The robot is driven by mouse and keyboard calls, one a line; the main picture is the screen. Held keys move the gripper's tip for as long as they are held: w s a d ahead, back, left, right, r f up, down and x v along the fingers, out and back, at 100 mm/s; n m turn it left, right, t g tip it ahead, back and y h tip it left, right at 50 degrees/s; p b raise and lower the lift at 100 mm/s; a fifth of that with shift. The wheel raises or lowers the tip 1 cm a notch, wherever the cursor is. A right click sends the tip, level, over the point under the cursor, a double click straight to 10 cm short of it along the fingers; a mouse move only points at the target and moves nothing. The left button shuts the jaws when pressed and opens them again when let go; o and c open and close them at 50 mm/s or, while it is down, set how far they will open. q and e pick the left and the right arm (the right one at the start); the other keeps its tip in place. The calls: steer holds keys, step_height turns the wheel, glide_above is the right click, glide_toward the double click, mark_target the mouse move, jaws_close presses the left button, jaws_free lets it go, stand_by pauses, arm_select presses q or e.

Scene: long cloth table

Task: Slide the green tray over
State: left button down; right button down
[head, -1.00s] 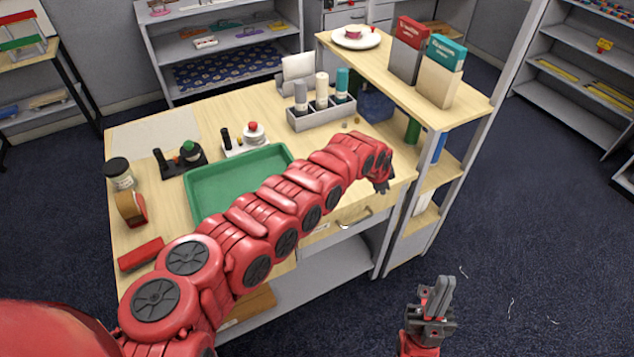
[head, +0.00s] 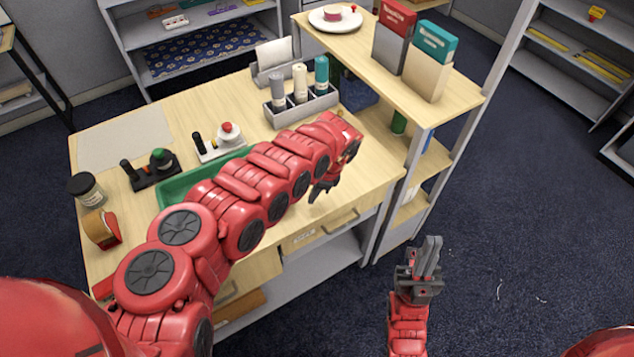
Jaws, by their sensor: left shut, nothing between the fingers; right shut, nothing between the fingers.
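The green tray (head: 174,189) lies on the wooden table, with only its far left part and back edge showing. My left arm crosses in front of it and hides most of the rest. My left gripper (head: 318,192) is shut and empty, fingers pointing down, to the right of the tray near the table's front edge. No contact between it and the tray shows. My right gripper (head: 431,255) is shut and empty, fingers pointing up, out over the floor in front of the shelf unit.
Behind the tray stand a black joystick-like device (head: 150,172) and a white one with a red knob (head: 226,135). A jar (head: 87,190) and tape dispenser (head: 102,229) stand left. The table's right front is clear.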

arm_select(q)
steer(key=a+p, duration=0.2)
steer(key=a, duration=0.1)
steer(key=shift+s+a+f+p, duration=0.1)
steer(key=shift+s+p, duration=0.2)
steer(key=shift+s, duration=0.05)
steer(key=shift+a+f, duration=0.1)
steer(key=shift+a, duration=0.25)
steer(key=shift+w+a+f, duration=0.1)
steer(key=shift+a+f, duration=0.15)
